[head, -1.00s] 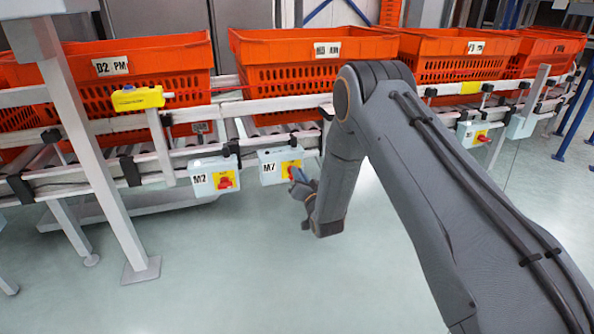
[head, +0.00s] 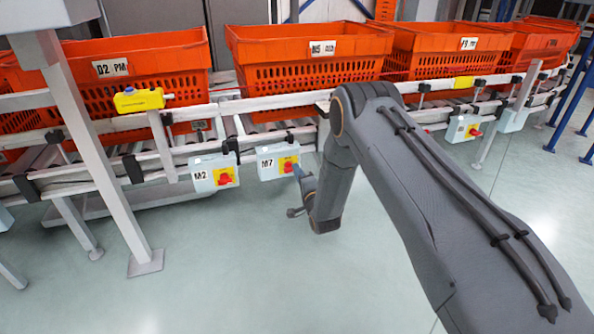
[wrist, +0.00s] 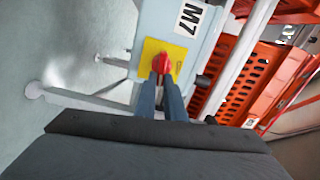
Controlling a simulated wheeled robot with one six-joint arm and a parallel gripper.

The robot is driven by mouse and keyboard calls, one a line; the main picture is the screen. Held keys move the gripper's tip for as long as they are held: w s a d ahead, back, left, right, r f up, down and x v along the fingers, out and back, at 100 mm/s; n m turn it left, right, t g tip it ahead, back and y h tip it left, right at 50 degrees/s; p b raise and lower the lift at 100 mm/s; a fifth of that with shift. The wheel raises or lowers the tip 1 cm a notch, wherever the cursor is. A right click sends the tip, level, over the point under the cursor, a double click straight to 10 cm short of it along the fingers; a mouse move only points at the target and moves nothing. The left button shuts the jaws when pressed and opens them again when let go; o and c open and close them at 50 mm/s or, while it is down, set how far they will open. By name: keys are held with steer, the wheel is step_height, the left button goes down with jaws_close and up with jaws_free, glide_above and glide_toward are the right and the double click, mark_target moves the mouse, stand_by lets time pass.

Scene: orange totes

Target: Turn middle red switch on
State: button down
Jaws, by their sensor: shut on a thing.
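The middle red switch (head: 289,167) sits on a yellow plate on the light grey box marked M7 (head: 266,170). In the wrist view the red switch (wrist: 161,62) shows between the tips of my gripper (wrist: 161,77). Its two blue-grey fingers are close together and shut on the red handle, hiding part of it. In the head view my gripper (head: 298,171) reaches the switch from the right, with my arm covering part of it. The exact angle of the handle is hard to tell.
Box M2 (head: 205,175) with its own red switch is close on the left. Another switch box (head: 463,128) is farther right. Orange totes (head: 310,80) stand on the roller conveyor behind. A grey post (head: 95,150) stands at left. The floor in front is clear.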

steer(key=shift+f+m, duration=0.1)
steer(key=shift+m, duration=0.6)
steer(key=c, duration=1.8)
jaws_free()
steer(key=shift+c, duration=0.2)
steer(key=p+v, duration=0.3)
steer(key=v, duration=0.4)
steer(key=shift+s+d, duration=0.15)
steer(key=shift+s, duration=0.15)
